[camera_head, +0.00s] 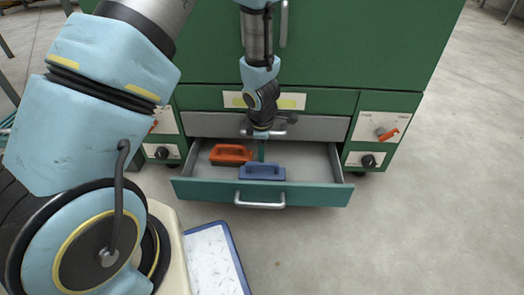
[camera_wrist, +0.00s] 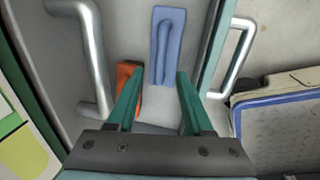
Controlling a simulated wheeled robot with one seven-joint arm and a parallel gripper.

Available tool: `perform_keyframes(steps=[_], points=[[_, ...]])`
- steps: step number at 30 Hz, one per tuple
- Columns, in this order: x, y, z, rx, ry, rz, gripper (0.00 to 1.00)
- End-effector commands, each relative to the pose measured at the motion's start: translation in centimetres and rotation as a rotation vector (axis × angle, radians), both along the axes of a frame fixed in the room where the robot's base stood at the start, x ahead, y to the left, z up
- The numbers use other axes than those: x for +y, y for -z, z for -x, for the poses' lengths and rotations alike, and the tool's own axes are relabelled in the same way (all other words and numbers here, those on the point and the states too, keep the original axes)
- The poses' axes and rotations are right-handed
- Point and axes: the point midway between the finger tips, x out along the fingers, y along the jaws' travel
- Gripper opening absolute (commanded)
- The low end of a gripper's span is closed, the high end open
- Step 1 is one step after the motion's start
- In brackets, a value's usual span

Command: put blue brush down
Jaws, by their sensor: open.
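The blue brush (camera_head: 262,172) lies in the open drawer, near its front wall. It also shows in the wrist view (camera_wrist: 167,45), lying flat beyond my fingertips. My gripper (camera_head: 262,150) is above the drawer, just behind the blue brush in the head view. In the wrist view my gripper (camera_wrist: 158,85) has its two green fingers spread apart with nothing between them. The open drawer (camera_head: 262,193) has a teal front and a grey inside. How high the fingertips are above the drawer floor is hard to tell.
An orange brush (camera_head: 230,154) lies left of the blue brush in the drawer, partly behind a finger in the wrist view (camera_wrist: 128,100). The drawer's handle (camera_head: 260,201) sticks out in front. The green machine (camera_head: 335,50) rises behind. A blue-rimmed tray (camera_head: 238,262) sits at the lower middle.

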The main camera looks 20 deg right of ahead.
Motion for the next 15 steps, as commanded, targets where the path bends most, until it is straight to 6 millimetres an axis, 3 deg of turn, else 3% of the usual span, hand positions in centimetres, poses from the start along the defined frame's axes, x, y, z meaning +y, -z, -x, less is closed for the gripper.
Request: perform_keyframes(steps=[1,6,15], points=[[0.1,-1.7,0.2,0.000,0.001,0.000,0.51],[0.3,-4.0,0.7,0.000,0.000,-0.001,0.51],[0.5,-5.0,0.9,0.001,-0.001,-0.001,0.51]])
